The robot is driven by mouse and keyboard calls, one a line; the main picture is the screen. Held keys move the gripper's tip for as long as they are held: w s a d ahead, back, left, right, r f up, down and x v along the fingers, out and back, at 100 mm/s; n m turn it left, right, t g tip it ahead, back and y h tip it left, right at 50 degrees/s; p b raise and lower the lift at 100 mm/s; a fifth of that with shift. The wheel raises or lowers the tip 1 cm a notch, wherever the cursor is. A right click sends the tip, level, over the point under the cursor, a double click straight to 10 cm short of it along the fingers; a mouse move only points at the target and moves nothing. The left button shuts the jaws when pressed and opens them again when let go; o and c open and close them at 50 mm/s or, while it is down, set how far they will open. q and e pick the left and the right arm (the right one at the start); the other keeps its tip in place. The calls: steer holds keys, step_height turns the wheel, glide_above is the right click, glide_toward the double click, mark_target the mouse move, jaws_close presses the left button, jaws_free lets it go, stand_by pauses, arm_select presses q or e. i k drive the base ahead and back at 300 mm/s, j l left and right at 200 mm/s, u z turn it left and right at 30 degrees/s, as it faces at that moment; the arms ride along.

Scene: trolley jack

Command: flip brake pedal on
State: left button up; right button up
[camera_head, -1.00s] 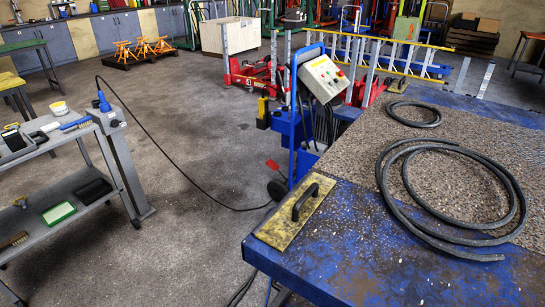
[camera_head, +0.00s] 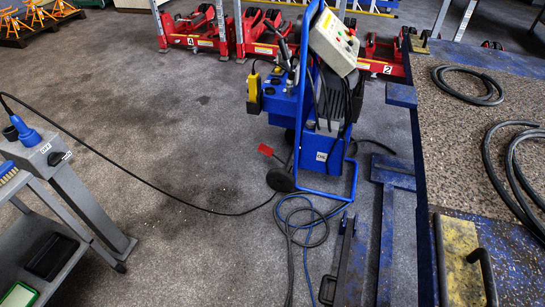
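A blue wheeled trolley unit (camera_head: 318,110) with a grey control box (camera_head: 333,43) on top stands on the floor in the middle of the head view. A small flat red pedal (camera_head: 265,150) sticks out low on its left side, just above the floor; it looks like the brake pedal. Its exact tilt is hard to tell. A white "ON" label (camera_head: 321,156) shows low on the trolley's front. A black wheel (camera_head: 281,180) sits below and right of the red pedal. Neither of my grippers is in view.
Cables (camera_head: 300,215) lie coiled on the floor before the trolley. A black cable (camera_head: 150,185) runs left to a grey post (camera_head: 80,195) beside a shelf cart (camera_head: 40,250). A blue workbench (camera_head: 440,190) stands right. The floor left of the trolley is mostly clear.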

mark_target(262, 148)
steer(key=i+j, duration=0.15)
steer(key=i+j+z, duration=0.1)
steer(key=j, duration=0.3)
steer(key=i+j+z, duration=0.15)
steer(key=i+j, duration=0.25)
steer(key=i, duration=0.35)
steer(key=i+j+z, duration=0.15)
steer(key=i+j, duration=0.35)
steer(key=i, duration=0.25)
steer(key=i+j+z, duration=0.15)
steer(key=i+j, duration=0.4)
steer(key=i, duration=0.15)
